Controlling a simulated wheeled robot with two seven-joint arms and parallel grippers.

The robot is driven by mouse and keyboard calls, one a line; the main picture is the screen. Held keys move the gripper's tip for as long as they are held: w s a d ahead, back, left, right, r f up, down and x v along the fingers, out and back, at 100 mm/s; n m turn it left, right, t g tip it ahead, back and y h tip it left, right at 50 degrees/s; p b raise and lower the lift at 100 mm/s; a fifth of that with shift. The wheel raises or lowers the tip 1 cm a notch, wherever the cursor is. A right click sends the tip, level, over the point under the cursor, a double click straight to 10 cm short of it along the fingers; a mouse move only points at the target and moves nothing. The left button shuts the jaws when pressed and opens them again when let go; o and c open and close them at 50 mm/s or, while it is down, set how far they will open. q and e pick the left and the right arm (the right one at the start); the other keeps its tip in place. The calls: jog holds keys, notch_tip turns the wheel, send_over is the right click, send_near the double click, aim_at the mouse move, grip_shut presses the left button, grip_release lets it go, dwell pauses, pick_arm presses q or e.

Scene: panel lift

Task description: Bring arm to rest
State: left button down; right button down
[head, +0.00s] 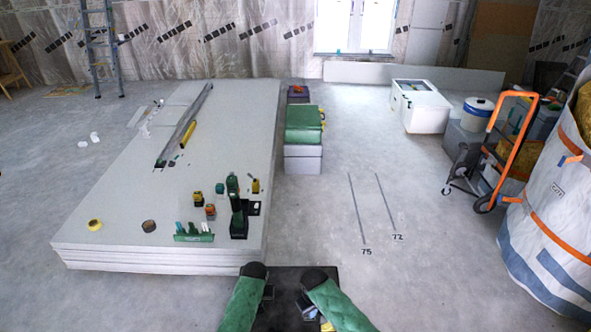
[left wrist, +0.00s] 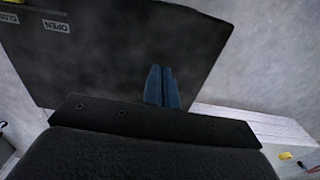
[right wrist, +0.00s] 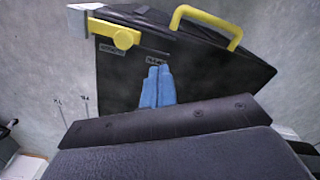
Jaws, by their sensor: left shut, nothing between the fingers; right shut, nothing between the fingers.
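My left gripper (left wrist: 162,88) is shut, its two blue fingers side by side with nothing between them. My right gripper (right wrist: 157,87) is also shut and empty, its blue fingers together. In the head view both green-sleeved arms are bent low at the bottom centre, close to my body. The right gripper (head: 307,304) shows only partly there, and the left one is mostly hidden by its arm.
A stack of pale panels (head: 140,205) lies ahead to the left, bearing tools and a long metal profile (head: 185,125). A green case (head: 303,120) on grey boxes stands beside it. An orange hand truck (head: 510,130) and white bag (head: 555,220) stand right.

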dwell(0.3)
